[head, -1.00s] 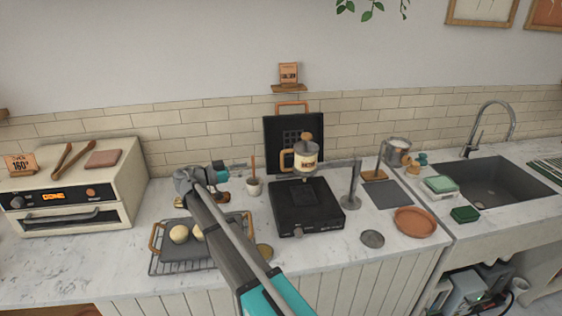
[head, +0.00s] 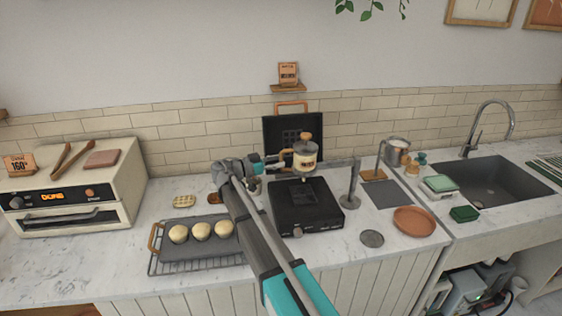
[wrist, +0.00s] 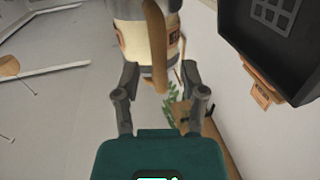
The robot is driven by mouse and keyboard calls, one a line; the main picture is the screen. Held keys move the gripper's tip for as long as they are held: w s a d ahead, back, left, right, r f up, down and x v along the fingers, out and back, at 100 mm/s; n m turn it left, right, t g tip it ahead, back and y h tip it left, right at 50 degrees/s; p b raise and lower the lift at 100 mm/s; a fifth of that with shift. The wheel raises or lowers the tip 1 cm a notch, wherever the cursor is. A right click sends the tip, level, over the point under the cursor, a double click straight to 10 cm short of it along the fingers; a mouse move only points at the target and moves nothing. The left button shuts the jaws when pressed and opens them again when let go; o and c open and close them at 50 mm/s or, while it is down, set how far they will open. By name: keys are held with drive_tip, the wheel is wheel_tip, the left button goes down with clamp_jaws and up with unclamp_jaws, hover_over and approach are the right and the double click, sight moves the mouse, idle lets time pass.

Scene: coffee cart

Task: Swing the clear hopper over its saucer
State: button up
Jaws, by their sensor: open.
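The hopper (head: 308,162), a cream and grey canister with a label, an orange knob and a tan handle, hangs above the black griddle (head: 306,208) from an arm on the grey post (head: 351,188). A small grey round saucer (head: 372,238) lies on the counter, front right of the griddle, away from the hopper. My gripper (head: 282,160) is at the hopper's left side. In the wrist view my gripper (wrist: 161,76) is open, with its fingers on either side of the hopper's tan handle (wrist: 157,45). I cannot tell whether they touch it.
A terracotta plate (head: 414,221) and a dark grey mat (head: 387,195) lie to the right. The open griddle lid (head: 291,135) stands behind the hopper. A tray (head: 200,246) with several buns is at the left. The counter's front right is partly clear.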

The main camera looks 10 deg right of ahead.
drive_tip(key=shift+w+d, duration=0.15)
drive_tip(key=shift+d, duration=0.7)
drive_tip(key=shift+c, duration=0.2)
clamp_jaws()
